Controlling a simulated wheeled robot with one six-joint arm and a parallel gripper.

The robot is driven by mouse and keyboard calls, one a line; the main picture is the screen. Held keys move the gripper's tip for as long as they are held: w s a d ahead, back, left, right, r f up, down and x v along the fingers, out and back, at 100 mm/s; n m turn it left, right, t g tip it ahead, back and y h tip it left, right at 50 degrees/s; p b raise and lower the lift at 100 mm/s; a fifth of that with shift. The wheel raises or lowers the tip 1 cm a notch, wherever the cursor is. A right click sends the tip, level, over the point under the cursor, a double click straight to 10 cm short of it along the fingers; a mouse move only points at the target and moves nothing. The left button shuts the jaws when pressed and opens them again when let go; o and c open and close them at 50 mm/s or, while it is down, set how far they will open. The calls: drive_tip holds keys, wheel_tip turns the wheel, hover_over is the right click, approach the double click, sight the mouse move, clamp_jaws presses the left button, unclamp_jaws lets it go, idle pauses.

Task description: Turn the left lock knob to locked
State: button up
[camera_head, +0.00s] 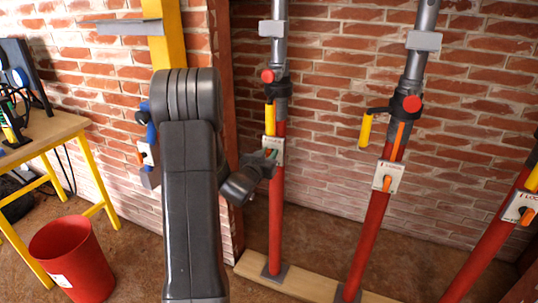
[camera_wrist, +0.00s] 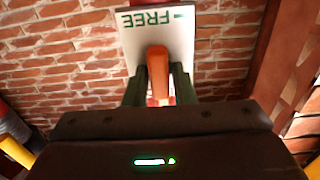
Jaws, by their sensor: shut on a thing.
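In the head view, the knob is mostly hidden by the fingers.
A middle post (camera_head: 368,240) and a right post (camera_head: 480,250) carry similar plates with orange knobs. A yellow-handled lever (camera_head: 365,130) juts from the middle post. A wooden floor beam (camera_head: 310,284) runs below. A red bin (camera_head: 72,255) and table (camera_head: 45,133) stand left.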

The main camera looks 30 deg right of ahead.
idle(0.3)
drive_tip(key=o, duration=0.8)
drive_tip(key=shift+a, duration=0.1)
drive_tip(key=v, duration=1.3)
drive_tip(key=shift+s+a, duration=0.15)
drive_tip(key=shift+s, duration=0.15)
drive_tip(key=shift+w, duration=0.1)
drive_tip(key=x, duration=1.3)
drive_tip(key=shift+w+d, duration=0.25)
drive_tip(key=shift+d, duration=0.05)
